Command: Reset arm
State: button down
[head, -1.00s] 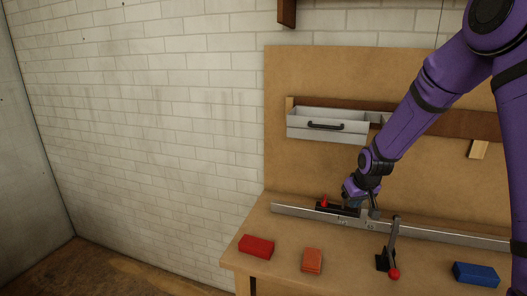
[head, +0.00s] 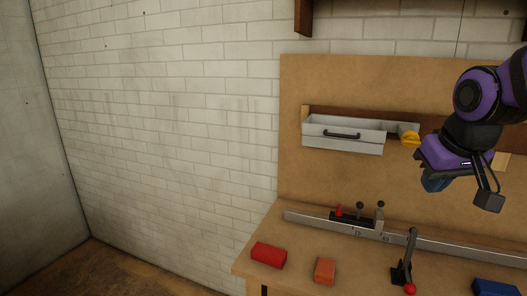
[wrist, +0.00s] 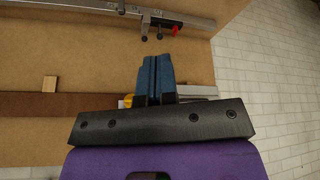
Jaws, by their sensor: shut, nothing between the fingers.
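My gripper (head: 433,184) is raised in front of the back board at the right of the head view, well above the workbench (head: 251,262). In the wrist view its blue fingers (wrist: 155,72) are together with nothing between them. The purple arm is folded back toward the upper right of the head view.
A metal rail (head: 310,219) with a red-and-black clamp unit (head: 352,217) runs along the bench. A red block (head: 269,255), an orange block (head: 324,270), a blue block (head: 495,287) and a red-knobbed lever (head: 408,262) stand in front. A grey drawer (head: 342,135) hangs on the board.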

jog(key=s+r, duration=0.1)
jog(key=s, duration=1.2)
jog(key=shift+r+m, duration=0.3)
jog(key=shift+r, duration=0.1)
